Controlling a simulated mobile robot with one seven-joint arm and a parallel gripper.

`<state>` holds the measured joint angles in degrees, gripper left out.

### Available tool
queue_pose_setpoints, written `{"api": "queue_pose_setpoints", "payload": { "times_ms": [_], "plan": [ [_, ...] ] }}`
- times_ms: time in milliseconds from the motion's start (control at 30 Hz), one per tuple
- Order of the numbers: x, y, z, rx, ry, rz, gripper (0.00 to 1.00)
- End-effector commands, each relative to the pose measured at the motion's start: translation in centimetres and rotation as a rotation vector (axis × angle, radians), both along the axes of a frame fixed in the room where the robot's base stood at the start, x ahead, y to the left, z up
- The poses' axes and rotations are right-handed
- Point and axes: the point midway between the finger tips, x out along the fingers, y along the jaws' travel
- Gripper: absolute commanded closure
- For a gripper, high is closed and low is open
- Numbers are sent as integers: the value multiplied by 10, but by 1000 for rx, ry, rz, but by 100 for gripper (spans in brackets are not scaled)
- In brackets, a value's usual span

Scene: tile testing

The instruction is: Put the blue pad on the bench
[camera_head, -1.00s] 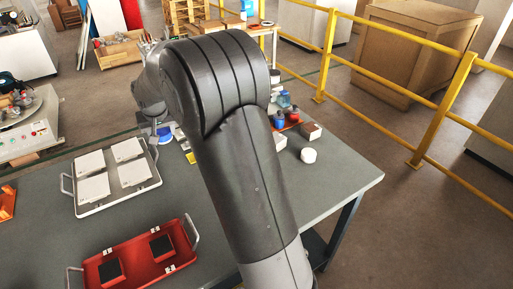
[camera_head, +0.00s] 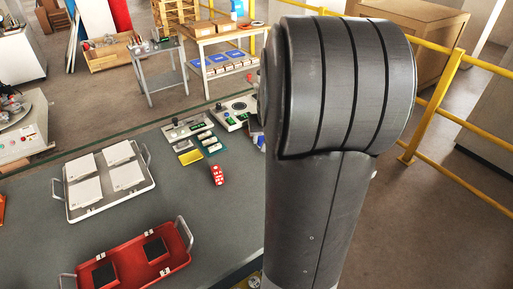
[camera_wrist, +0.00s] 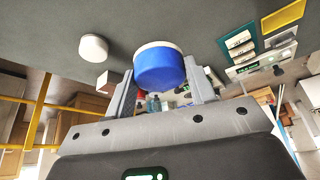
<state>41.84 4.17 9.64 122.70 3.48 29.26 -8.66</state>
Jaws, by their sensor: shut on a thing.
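The blue pad (camera_wrist: 159,69) is a short round blue piece with a pale far face. In the wrist view it sits between the two fingers of my gripper (camera_wrist: 160,80), which is shut on it. The grey bench (camera_head: 215,225) fills the lower left of the head view, and its surface (camera_wrist: 200,20) lies beyond the pad in the wrist view. The pad appears apart from the bench, but the height of the gap is hard to tell. In the head view my arm hides the gripper and the pad.
A white round pot (camera_wrist: 93,47) stands on the bench. A white tray with pale tiles (camera_head: 73,208) and a red tray (camera_head: 179,257) occupy the left. A red object (camera_head: 217,175), a yellow pad (camera_head: 190,157) and instruments (camera_head: 236,112) are farther back. Bare bench lies between.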

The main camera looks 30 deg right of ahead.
Motion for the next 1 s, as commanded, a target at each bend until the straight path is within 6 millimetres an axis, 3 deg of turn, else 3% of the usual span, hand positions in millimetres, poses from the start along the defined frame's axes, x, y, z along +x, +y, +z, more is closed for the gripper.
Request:
{"api": "queue_pose_setpoints", "payload": {
  "times_ms": [33,200,333,500,633,1000],
  "plan": [
    [-16,-10,-1,0,0,-25,73],
    [-57,-32,-5,-2,0,-78,73],
    [-80,-42,-8,0,0,-108,73],
    [-95,-46,-10,-1,0,-126,73],
    [-88,-41,-19,1,3,-127,73],
    [-28,-4,-59,1,1,-121,73]
  ]
}}
